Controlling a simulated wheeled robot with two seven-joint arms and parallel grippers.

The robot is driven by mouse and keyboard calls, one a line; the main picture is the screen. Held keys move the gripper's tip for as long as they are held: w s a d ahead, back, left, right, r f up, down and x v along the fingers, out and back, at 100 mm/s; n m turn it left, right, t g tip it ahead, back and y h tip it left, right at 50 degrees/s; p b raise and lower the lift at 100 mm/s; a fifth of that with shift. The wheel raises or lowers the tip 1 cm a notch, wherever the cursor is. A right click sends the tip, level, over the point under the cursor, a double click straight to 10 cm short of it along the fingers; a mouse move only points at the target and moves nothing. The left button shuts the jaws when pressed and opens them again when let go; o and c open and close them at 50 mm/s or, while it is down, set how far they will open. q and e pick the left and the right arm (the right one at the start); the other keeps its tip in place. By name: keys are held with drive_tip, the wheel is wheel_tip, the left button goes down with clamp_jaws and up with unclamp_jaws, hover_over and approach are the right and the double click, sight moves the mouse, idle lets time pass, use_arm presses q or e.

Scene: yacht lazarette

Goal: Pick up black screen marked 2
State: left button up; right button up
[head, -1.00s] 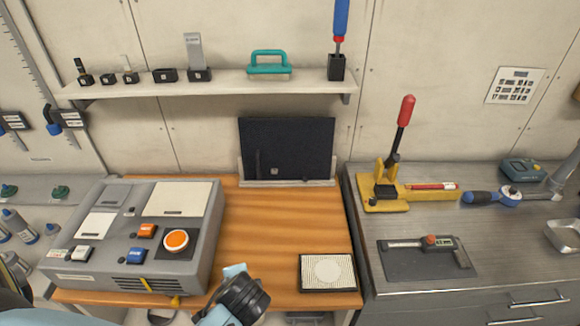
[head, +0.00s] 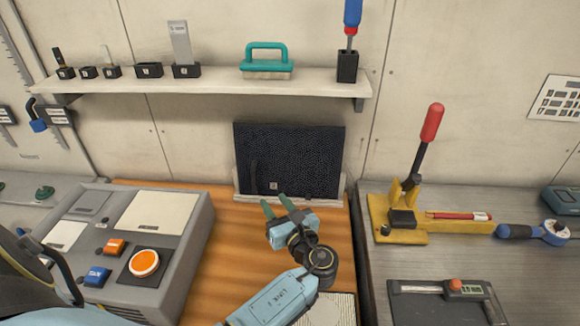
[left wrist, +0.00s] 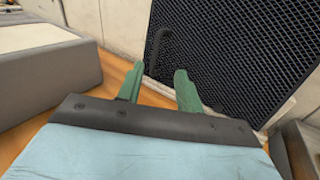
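The black screen (head: 290,158) stands upright against the wall at the back of the wooden bench, in a pale low holder (head: 238,189). A small pale tag sits near its lower edge; I cannot read its number. A dark upright handle shows on its left part. The mesh also fills the upper right of the left wrist view (left wrist: 235,50). My left gripper (head: 275,205) is in front of the screen's lower left part, green fingers apart with nothing between them. In the left wrist view its fingers (left wrist: 158,88) point toward the handle, apart from it. My right gripper is not in view.
A grey control box (head: 150,245) with orange and blue buttons stands left of the gripper. A shelf (head: 220,84) with small tools runs above the screen. A yellow press with a red lever (head: 405,205) stands on the grey bench to the right. Bare wood (head: 225,235) lies between.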

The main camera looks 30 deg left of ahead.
use_arm(q)
approach(254, 176)
drive_tip(key=x, duration=0.3)
drive_tip(key=shift+x, duration=2.6)
drive_tip(key=shift+c, duration=0.5)
clamp_jaws()
